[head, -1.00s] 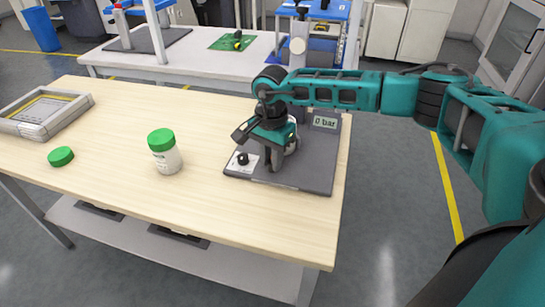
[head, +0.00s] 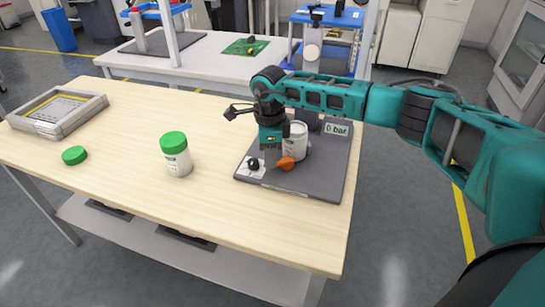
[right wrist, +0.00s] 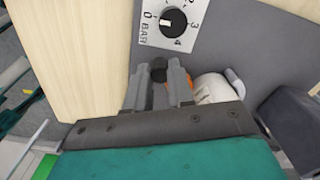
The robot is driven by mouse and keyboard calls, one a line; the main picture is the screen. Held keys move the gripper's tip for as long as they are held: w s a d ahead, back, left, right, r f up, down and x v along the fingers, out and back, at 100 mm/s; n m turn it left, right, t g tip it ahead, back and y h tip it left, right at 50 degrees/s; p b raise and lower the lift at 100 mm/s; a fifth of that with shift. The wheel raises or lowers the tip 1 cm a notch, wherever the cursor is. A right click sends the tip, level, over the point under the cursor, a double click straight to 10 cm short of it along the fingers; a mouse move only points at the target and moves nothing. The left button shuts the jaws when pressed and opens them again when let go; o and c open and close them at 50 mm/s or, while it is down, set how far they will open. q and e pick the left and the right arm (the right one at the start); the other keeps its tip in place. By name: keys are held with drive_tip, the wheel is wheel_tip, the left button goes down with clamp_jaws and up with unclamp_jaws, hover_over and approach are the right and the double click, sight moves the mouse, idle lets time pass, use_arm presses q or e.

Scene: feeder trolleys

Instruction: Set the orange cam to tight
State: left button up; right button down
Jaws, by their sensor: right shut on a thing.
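The orange cam (head: 287,163) sits low at the front of a white cylinder (head: 295,140) on the dark grey plate (head: 318,184). My right gripper (head: 270,158) points down just left of the orange part. In the right wrist view, its fingers (right wrist: 160,85) stand either side of a dark knob-like end (right wrist: 158,71). A bit of orange (right wrist: 197,81) shows beside the right finger. The gripper is shut on what seems to be the cam's lever; the fingers hide much of it. My left gripper is not in view.
A black dial (right wrist: 174,21) on a white scale plate lies just ahead of the fingers. A green-lidded jar (head: 177,160), a green lid (head: 74,155) and a grey tray (head: 28,122) stand to the left. The table's front middle is clear.

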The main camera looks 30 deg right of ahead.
drive_tip(key=m, duration=0.1)
drive_tip(key=w+m, duration=0.1)
drive_tip(key=m, duration=0.1)
drive_tip(key=w+d+m, duration=0.1)
drive_tip(key=m, duration=0.1)
drive_tip(key=shift+p, duration=0.3)
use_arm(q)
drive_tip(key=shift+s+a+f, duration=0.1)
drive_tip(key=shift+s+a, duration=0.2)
use_arm(e)
drive_tip(key=shift+w+d+m, duration=0.15)
drive_tip(key=shift+w+m, duration=0.05)
drive_tip(key=shift+m, duration=0.4)
drive_tip(key=shift+w+d+m, duration=0.15)
drive_tip(key=shift+w+m, duration=0.05)
drive_tip(key=shift+m, duration=0.4)
drive_tip(key=c, duration=1)
unclamp_jaws()
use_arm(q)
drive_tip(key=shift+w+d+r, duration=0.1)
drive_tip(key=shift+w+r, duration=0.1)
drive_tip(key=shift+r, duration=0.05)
use_arm(e)
drive_tip(key=shift+r, duration=0.1)
